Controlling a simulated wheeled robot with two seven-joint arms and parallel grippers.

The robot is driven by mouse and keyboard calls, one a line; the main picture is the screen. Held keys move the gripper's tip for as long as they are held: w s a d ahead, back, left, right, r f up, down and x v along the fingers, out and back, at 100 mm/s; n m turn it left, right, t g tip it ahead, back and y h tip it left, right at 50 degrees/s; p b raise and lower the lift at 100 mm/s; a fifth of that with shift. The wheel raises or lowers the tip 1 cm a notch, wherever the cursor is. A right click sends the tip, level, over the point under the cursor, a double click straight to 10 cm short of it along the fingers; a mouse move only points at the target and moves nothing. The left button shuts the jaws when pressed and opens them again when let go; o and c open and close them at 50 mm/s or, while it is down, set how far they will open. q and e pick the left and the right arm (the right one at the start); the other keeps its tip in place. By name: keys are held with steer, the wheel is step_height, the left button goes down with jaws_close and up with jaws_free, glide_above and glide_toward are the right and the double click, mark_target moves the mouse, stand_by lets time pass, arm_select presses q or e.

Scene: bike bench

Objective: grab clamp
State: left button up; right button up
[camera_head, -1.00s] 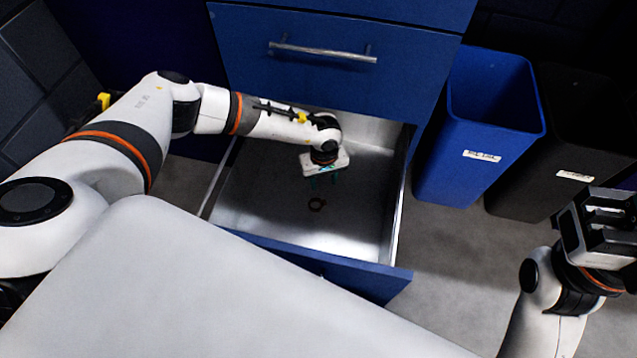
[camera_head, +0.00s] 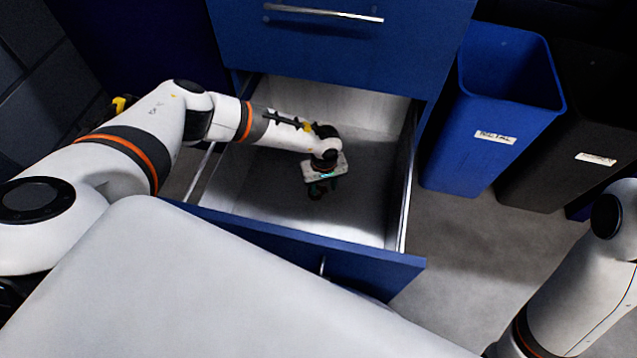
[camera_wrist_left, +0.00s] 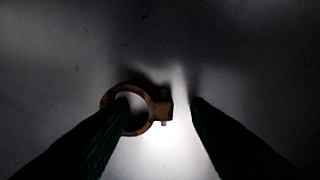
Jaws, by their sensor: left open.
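The clamp, a brownish ring with a small lug (camera_wrist_left: 163,110), lies on the drawer floor in the left wrist view. My left gripper (camera_head: 322,187) is open and points down inside the open drawer (camera_head: 250,205). In the left wrist view, the left fingertip overlaps the ring's opening. The lug lies between the two fingers, and the right finger is apart from it. I cannot tell whether the left fingertip is inside the ring or above it. In the head view the gripper mostly hides the clamp. My right gripper is out of view.
The drawer's metal side walls and blue front (camera_head: 345,268) surround the left gripper. The cabinet front (camera_head: 340,50) rises behind it. A blue bin (camera_head: 495,120) and a black bin (camera_head: 560,150) stand at the right. The drawer floor around the clamp looks clear.

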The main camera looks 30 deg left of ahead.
arm_select(q)
steer(key=shift+f, duration=0.3)
jaws_close()
steer(key=shift+r, duration=0.1)
